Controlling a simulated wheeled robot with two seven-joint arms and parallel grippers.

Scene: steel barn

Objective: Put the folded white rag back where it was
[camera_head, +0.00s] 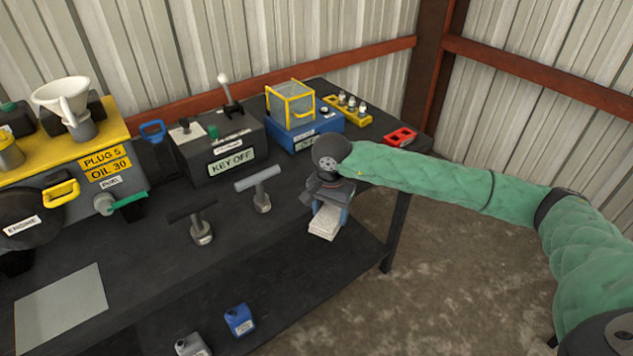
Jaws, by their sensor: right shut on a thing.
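The folded white rag (325,223) hangs in my right gripper (330,208), near the right end of the dark workbench's front edge. My right gripper points down and is shut on the rag; its wrist hides the rag's upper part. I cannot tell whether the rag touches the bench or is held clear of it. My green-sleeved right arm comes in from the right. My left gripper is not in view.
Two T-shaped handles (258,190) (198,226) stand up left of my gripper. The yellow engine stand (107,137) is left. A grey sheet (62,306) lies front left. Jugs (239,320) stand on the lower shelf.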

